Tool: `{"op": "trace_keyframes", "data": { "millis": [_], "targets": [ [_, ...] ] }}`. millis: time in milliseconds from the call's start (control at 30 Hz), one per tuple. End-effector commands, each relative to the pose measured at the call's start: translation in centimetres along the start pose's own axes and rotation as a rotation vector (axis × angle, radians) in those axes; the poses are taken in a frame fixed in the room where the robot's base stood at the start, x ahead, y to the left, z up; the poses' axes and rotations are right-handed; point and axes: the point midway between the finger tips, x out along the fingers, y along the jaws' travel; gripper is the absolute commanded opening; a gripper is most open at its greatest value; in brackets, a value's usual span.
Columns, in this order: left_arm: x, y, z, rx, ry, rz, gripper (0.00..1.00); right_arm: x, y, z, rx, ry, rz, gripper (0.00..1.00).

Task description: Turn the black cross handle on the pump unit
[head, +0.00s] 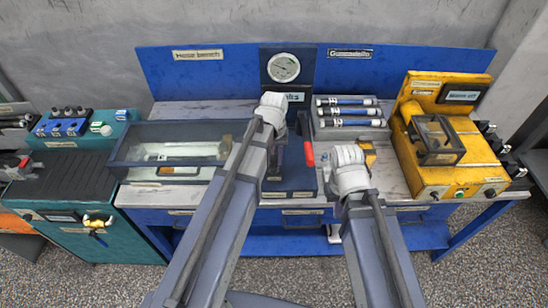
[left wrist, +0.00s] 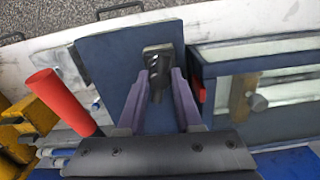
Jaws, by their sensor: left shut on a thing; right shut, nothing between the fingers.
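The blue pump unit (head: 290,188) stands mid-bench under a round gauge (head: 283,67). It also shows in the left wrist view as a dark blue plate (left wrist: 112,72). The black cross handle (left wrist: 158,62) sits on this plate between the fingertips of my left gripper (left wrist: 157,80), which is shut on it. My left wrist hides the handle in the head view. A red lever grip (head: 309,153) stands right of the unit's middle and also shows in the left wrist view (left wrist: 58,98). My right gripper (head: 350,172) is shut and empty, its fingers mostly hidden by the wrist.
A glass-topped case (head: 140,172) lies left of the pump unit. A rack of tubes (head: 348,112) lies to its right, with a yellow machine (head: 458,160) beyond. A teal cabinet (head: 85,240) stands at the far left. My forearms cover the front middle.

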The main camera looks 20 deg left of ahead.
Motion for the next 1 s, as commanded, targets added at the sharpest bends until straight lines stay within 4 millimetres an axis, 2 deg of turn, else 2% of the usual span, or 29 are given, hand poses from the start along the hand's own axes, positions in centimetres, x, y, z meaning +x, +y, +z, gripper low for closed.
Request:
{"op": "trace_keyframes", "data": {
  "millis": [433, 1000],
  "targets": [
    [0.01, 0.04, 0.01, -0.266, 0.000, 0.000, 0.00, 0.01, 0.00, 0.00, 0.000, 0.000, 0.000, 0.00],
    [0.01, 0.05, 0.02, -0.329, 0.000, 0.000, 0.00, 0.01, 0.00, 0.00, 0.000, 0.000, 0.000, 0.00]
  ]
}}
